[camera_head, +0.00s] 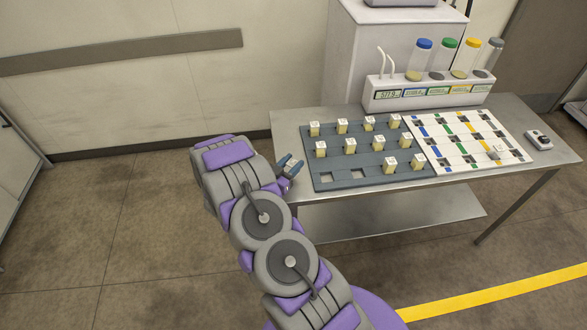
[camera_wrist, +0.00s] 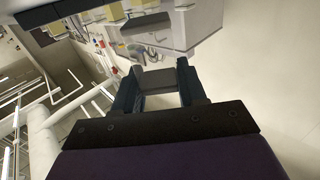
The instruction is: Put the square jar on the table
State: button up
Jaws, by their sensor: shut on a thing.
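My gripper (camera_head: 289,168) is at the left edge of the steel table (camera_head: 420,205), beside the grey rack. In the wrist view my gripper (camera_wrist: 158,88) is shut on a small square grey-topped thing (camera_wrist: 157,78), which looks like the square jar. Its lower part is hidden by the fingers and the angle. In the head view it is too small to tell apart from the fingers.
A white holder (camera_head: 385,104) with capped tubes stands behind. A small device (camera_head: 538,139) sits at the right. The table's front strip is bare.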

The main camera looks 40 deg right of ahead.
jog(key=shift+a+f, duration=0.2)
jog(key=shift+f, duration=0.35)
jog(key=shift+a+f, duration=0.2)
jog(key=shift+f, duration=0.35)
jog(key=shift+d+f, duration=0.1)
jog(key=shift+d, duration=0.15)
jog(key=o, duration=0.8)
jog(key=shift+d+f, duration=0.2)
jog(key=shift+d, duration=0.9)
jog(key=shift+o, duration=1.5)
jog(key=shift+a, duration=0.25)
jog(key=shift+a+r, duration=0.25)
jog(key=shift+a, duration=0.7)
jog(key=shift+s+a+f, duration=0.15)
jog(key=shift+s+a, duration=0.05)
jog(key=shift+a, duration=0.05)
jog(key=p+v, duration=0.1)
jog(key=v, duration=0.8)
jog(key=shift+a, duration=0.4)
